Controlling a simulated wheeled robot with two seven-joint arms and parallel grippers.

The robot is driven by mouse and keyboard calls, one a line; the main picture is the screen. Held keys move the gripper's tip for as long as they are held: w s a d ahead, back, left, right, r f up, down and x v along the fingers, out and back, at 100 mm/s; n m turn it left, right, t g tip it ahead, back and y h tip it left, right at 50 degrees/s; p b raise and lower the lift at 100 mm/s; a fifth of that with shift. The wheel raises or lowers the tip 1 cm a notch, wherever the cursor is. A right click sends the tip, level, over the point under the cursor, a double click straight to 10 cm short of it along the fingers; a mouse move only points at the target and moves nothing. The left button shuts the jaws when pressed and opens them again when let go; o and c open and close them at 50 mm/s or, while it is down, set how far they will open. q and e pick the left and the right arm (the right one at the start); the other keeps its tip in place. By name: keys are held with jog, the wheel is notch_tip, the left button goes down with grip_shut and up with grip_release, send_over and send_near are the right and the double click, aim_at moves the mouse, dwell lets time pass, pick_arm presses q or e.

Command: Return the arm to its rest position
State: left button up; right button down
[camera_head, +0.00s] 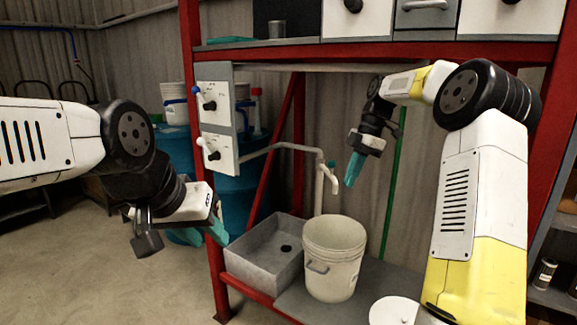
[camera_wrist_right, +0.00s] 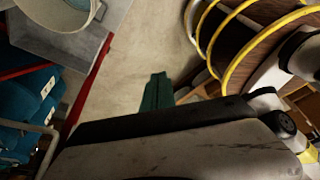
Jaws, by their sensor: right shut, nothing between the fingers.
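My right arm reaches up on the right side of the head view, bent at the elbow. Its right gripper (camera_head: 354,168) hangs over the work area above and right of the white bucket, with its teal fingers together and empty. In the right wrist view the closed fingers (camera_wrist_right: 155,92) show against bare floor. My left gripper (camera_head: 217,232) is at the left, in front of the red frame, its teal fingertips pointing down; its finger gap is not clear.
A grey sink (camera_head: 262,262) and a white bucket (camera_head: 334,270) stand under a tap pipe (camera_head: 320,185). A red post (camera_head: 205,120) and an upper red shelf (camera_head: 390,52) frame the station. A blue barrel (camera_head: 243,195) stands behind. Yellow hoops (camera_wrist_right: 235,18) edge wooden surfaces in the wrist view.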

jog(key=s+a+r+m+t+h, duration=0.1)
jog(key=s+a+r+m+t, duration=0.15)
jog(key=s+m, duration=0.4)
jog(key=s+a+r+m+t+h, duration=0.1)
jog(key=s+r+m, duration=0.3)
jog(key=s, duration=0.5)
pick_arm(q)
jog(key=shift+w, duration=0.25)
pick_arm(e)
jog(key=s+f+m+t, duration=0.4)
jog(key=s+m, duration=0.6)
jog(key=s, duration=0.4)
jog(key=shift+d+f, duration=0.15)
jog(key=shift+f, duration=0.3)
